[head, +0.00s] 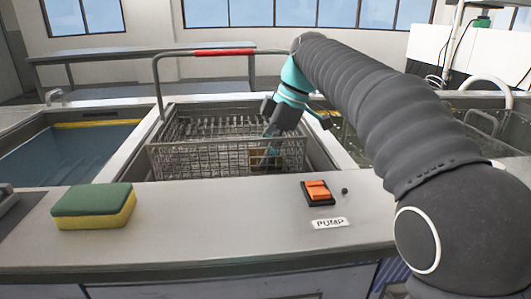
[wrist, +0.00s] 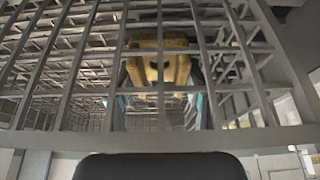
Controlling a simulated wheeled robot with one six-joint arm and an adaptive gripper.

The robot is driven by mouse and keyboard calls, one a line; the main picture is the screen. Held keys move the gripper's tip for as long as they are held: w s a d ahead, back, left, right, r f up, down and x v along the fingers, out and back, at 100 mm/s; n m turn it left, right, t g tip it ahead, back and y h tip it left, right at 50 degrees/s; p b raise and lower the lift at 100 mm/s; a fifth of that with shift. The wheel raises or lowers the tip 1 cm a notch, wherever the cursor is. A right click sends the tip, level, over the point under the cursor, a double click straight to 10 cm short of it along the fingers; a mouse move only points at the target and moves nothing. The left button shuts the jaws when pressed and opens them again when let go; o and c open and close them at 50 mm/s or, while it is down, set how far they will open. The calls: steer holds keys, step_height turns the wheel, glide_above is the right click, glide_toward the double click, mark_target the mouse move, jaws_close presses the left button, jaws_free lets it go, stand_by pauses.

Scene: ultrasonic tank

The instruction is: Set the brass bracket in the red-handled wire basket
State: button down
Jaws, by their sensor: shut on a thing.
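The wire basket (head: 205,158) with a red handle grip (head: 224,52) sits in the middle tank, its handle upright. My gripper (head: 270,152) reaches down into the right part of the basket. The brass bracket (head: 258,160) shows behind the basket's near wire wall, low at its right end. In the wrist view the brass bracket (wrist: 158,62) is between my teal fingertips, with basket wires (wrist: 75,60) crossing in front of it. My gripper is shut on the bracket. Whether the bracket touches the basket floor is hidden.
A green and yellow sponge (head: 94,206) lies on the front counter at left. An orange pump switch (head: 318,192) is on the counter at right. A water-filled tank (head: 70,150) is at left. Another basket (head: 483,122) is at far right, partly behind my arm.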

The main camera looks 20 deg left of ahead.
steer(key=shift+f, duration=0.1)
steer(key=c, duration=0.7)
jaws_free()
steer(key=shift+p+v, duration=1.45)
steer(key=shift+v, duration=4.65)
steer(key=shift+s, duration=0.1)
